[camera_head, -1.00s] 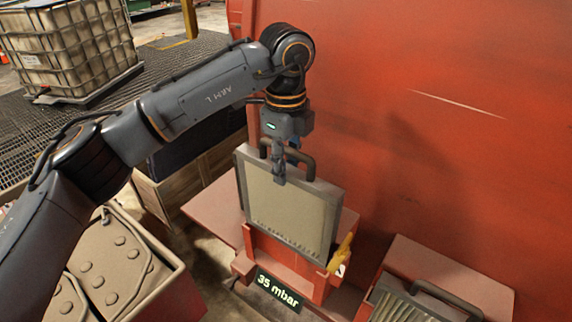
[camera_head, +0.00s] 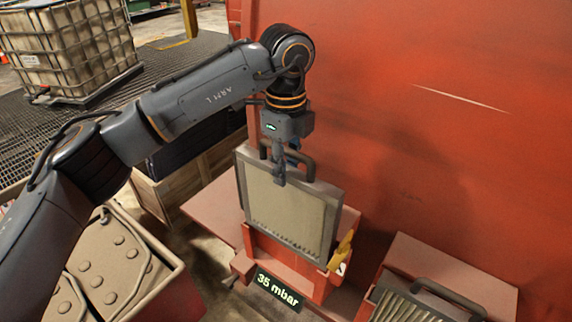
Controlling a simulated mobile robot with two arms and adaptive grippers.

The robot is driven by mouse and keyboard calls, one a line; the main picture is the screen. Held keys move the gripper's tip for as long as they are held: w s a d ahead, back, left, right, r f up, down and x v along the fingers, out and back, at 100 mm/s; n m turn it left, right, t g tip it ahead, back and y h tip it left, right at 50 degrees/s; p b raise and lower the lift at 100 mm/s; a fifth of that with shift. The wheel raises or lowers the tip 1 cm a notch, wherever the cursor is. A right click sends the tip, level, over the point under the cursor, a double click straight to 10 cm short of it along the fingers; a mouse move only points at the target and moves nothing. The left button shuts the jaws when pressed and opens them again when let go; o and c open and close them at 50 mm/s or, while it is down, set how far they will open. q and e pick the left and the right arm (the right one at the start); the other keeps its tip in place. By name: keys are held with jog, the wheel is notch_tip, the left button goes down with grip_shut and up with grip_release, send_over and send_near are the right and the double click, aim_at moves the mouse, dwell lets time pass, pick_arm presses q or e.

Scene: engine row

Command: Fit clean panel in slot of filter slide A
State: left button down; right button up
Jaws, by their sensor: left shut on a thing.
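The panel (camera_head: 288,208), a pale flat filter in a grey frame with a dark handle (camera_head: 300,160) on top, stands upright at the red filter slide (camera_head: 290,272). Its lower edge is at the top of the slide; I cannot tell how deep it sits in the slot. My left gripper (camera_head: 279,177) comes down from above and is shut on the panel's handle. The fingers partly hide the handle. A sign (camera_head: 278,290) reading "35 mbar" is on the slide's front. A yellow lever (camera_head: 345,245) is at its right side. My right gripper is not in view.
A second red unit with a ribbed, handled panel (camera_head: 405,308) stands at the lower right. A crate of studded tan panels (camera_head: 110,260) is at the lower left. A red wall (camera_head: 440,130) rises close behind. A caged tank (camera_head: 65,50) stands far left.

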aim_at(286, 215)
pick_arm(q)
jog(key=shift+s+f+b, duration=0.1)
jog(key=shift+f+b, duration=5.15)
jog(key=shift+f, duration=1.7)
jog(key=c, duration=1.1)
grip_release()
jog(key=shift+o, duration=0.4)
jog(key=shift+f, duration=0.1)
notch_tip(286, 215, up, 12)
